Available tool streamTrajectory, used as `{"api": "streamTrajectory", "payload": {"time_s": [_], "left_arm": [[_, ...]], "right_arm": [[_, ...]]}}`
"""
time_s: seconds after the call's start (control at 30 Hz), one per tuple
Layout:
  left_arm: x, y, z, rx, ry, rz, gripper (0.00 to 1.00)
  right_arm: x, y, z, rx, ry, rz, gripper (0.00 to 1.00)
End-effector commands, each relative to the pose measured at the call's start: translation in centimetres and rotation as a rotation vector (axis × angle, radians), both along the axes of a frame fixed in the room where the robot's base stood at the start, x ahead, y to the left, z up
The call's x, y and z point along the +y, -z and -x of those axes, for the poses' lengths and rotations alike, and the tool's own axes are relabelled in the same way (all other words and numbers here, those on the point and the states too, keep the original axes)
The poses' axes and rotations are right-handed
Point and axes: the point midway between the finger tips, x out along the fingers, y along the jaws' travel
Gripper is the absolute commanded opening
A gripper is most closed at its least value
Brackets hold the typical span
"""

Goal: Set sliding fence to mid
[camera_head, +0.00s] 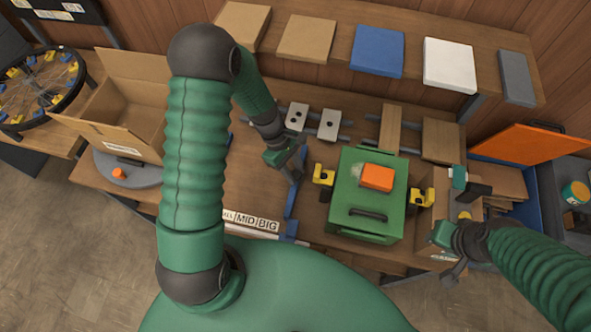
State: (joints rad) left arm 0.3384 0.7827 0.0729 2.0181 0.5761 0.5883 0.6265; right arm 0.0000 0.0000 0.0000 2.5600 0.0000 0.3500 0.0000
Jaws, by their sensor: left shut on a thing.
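The sliding fence, a blue upright strip (292,205), stands on the wooden bench. Its lower end is by the right end of the size label strip (250,220), close to the word BIG, right of MID. The left part of the strip is hidden behind my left arm. My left gripper (290,162) is shut on the upper part of the fence; its jaws partly hide the contact. My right gripper (449,252) is at the lower right, its fingers apart, by the bench's right side and away from the fence.
A green box (350,220) with an orange block (377,177) and yellow clamps stands right of the fence. An open cardboard box (122,105) is at left. Grey blocks (329,124) on rails lie behind. Bare bench shows left of the fence. A shelf with panels runs along the back.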

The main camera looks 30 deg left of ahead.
Motion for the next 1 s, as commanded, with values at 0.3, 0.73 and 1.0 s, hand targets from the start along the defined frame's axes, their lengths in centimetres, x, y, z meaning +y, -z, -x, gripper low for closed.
{"api": "streamTrajectory", "payload": {"time_s": [0.3, 0.73, 1.0], "left_arm": [[6.5, -0.3, 1.2, -0.008, -0.006, -0.006, 0.0], [7.5, -0.2, 1.5, -0.008, -0.004, -0.006, 0.35], [7.4, -0.1, 1.7, -0.004, -0.002, -0.004, 0.53]], "right_arm": [[0.0, -0.6, 0.0, 0.0, 0.0, 0.0, 0.36], [0.0, -0.6, 0.0, 0.0, 0.0, 0.0, 0.36], [0.0, -0.6, 0.0, 0.0, 0.0, 0.0, 0.36]]}}
